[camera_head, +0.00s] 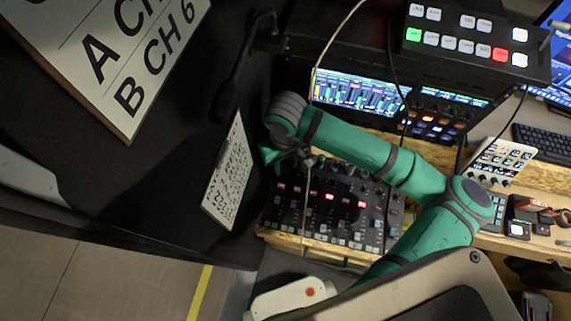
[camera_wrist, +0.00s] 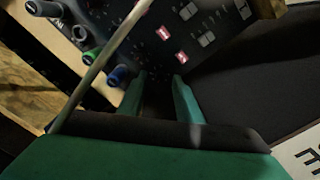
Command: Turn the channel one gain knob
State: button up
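A black mixing console (camera_head: 335,205) with rows of knobs, small faders and lit red buttons lies on the wooden desk in the head view. My gripper (camera_head: 275,157) is above its upper left corner, partly hidden by my own wrist. In the wrist view my gripper (camera_wrist: 160,80) is open, with a gap between its two green fingers and nothing seen held. A blue knob (camera_wrist: 118,76) is close to the left finger. A green knob (camera_wrist: 90,56) and a grey knob (camera_wrist: 80,32) stand further up and left. I cannot read which knob is channel one gain.
A pale cable (camera_wrist: 98,68) crosses diagonally in front of the knobs, and it also hangs over the console (camera_head: 307,195). A white printed sheet (camera_head: 230,175) is left of the console. A switcher panel (camera_head: 470,45) and lit screens (camera_head: 355,92) are behind.

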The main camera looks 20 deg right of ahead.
jog(key=shift+f, duration=0.65)
grip_shut()
jog(key=n, duration=0.5)
grip_release()
